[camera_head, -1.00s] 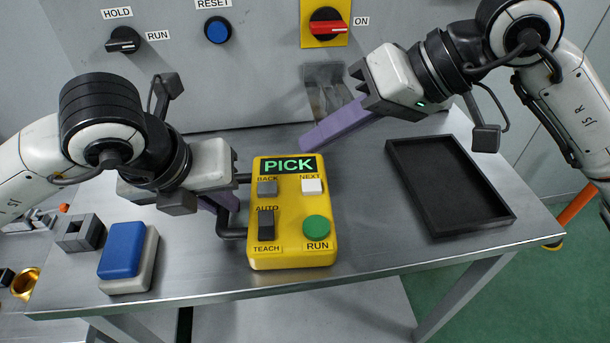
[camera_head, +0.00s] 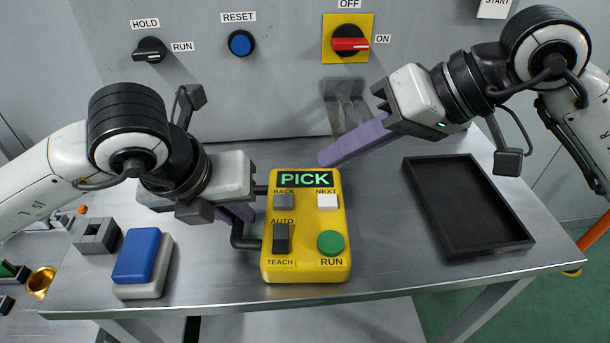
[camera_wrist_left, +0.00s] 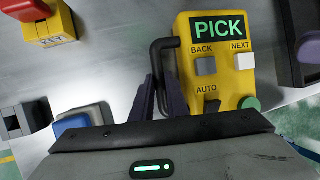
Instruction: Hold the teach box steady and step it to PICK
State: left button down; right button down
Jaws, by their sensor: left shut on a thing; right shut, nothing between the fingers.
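The yellow teach box (camera_head: 306,225) stands on the metal table, its display (camera_head: 305,179) reading PICK in green. It has a grey BACK button (camera_head: 284,202), a white NEXT button (camera_head: 327,201), a dark AUTO/TEACH rocker (camera_head: 281,238) and a green RUN button (camera_head: 330,243). My left gripper (camera_head: 243,212) is shut on the box's dark side handle (camera_wrist_left: 158,48), at the left of the box. The box also shows in the left wrist view (camera_wrist_left: 222,75). My right gripper (camera_head: 322,160) is shut and empty, its tip just above the display's upper right, apart from the buttons.
A blue-topped block (camera_head: 138,255) on a pale base and a grey slotted block (camera_head: 97,236) sit left of the box. An empty black tray (camera_head: 432,208) lies on the right. Behind stands a panel with a HOLD/RUN knob (camera_head: 149,49), RESET button (camera_head: 240,43) and red switch (camera_head: 350,44).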

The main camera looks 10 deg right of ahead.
pick_arm(q)
jog(key=shift+r, duration=0.1)
jog(key=c, duration=1.7)
grip_release()
jog(key=shift+o, duration=0.2)
jog(key=v, duration=1.2)
